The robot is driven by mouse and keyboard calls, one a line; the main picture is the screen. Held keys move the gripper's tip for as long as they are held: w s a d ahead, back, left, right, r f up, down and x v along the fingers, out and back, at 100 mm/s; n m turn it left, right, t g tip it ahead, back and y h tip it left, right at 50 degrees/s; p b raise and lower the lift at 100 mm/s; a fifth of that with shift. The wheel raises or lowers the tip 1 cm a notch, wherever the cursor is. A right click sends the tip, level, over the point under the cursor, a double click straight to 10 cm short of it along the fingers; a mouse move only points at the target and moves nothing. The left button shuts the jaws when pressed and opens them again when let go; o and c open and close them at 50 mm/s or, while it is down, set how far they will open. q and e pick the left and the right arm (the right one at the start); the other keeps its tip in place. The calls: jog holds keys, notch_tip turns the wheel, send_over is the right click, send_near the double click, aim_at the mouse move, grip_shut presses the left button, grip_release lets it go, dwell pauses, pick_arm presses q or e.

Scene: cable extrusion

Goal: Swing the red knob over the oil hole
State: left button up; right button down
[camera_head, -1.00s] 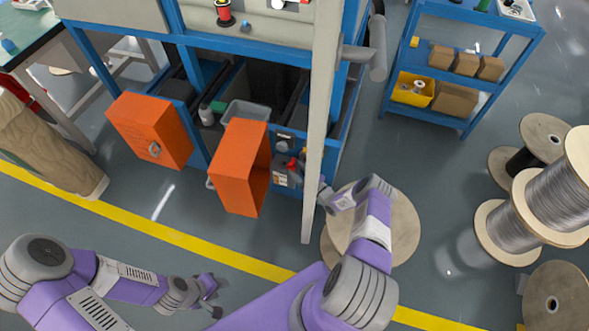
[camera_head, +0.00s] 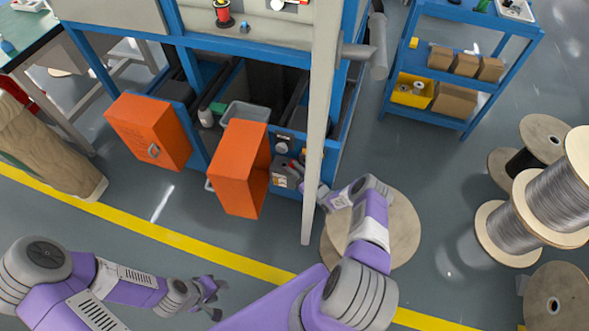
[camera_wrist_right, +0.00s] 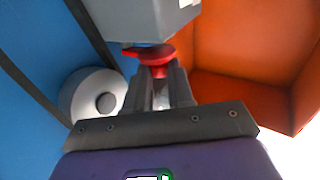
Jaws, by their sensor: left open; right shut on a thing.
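The red knob (camera_wrist_right: 155,58) sits under a grey block (camera_wrist_right: 140,18) in the right wrist view. My right gripper (camera_wrist_right: 160,78) is shut on the knob, its two fingers close together at the knob's underside. In the head view the right gripper (camera_head: 300,187) is at the small grey box (camera_head: 284,177) beside the open orange door, partly hidden by the pale post. The red part there is tiny. My left gripper (camera_head: 213,289) is open and empty, low over the floor. I cannot make out the oil hole in either view.
An open orange door (camera_head: 238,168) stands just left of the right gripper, and the pale upright post (camera_head: 320,120) stands to its right. A second orange door (camera_head: 149,132) is further left. A wooden reel (camera_head: 393,228) lies under my right arm. The floor in front is clear.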

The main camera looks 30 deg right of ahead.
aim_at(285, 173)
jog(key=shift+w+a+m+h+p, duration=0.15)
jog(key=shift+a+m+h+p, duration=0.15)
jog(key=shift+m+h, duration=0.45)
jog(key=shift+w+a+m+h+p, duration=0.15)
jog(key=shift+a+m+h+p, duration=0.25)
jog(key=shift+h, duration=0.55)
jog(key=h, duration=0.1)
jog(key=m+h, duration=0.1)
jog(key=w+m+h, duration=0.1)
jog(key=h, duration=0.1)
jog(key=shift+a+m, duration=0.25)
jog(key=shift+a, duration=0.15)
jog(key=m+h, duration=0.1)
jog(key=w+m+g+h, duration=0.1)
jog(key=h, duration=0.1)
jog(key=shift+a+h, duration=0.3)
jog(key=shift+a, duration=0.05)
jog(key=shift+w+a+m+g+h+b, duration=0.1)
jog(key=shift+w+m+g+h+b, duration=0.25)
jog(key=shift+m+g+h, duration=0.35)
jog(key=shift+w+a+m+g+h+b, duration=0.1)
jog(key=shift+w+m+g+h+b, duration=0.25)
jog(key=shift+m+h, duration=0.55)
jog(key=shift+d+g+h, duration=0.1)
jog(key=shift+g+h, duration=0.15)
jog(key=shift+h, duration=0.05)
jog(key=c, duration=1)
grip_release()
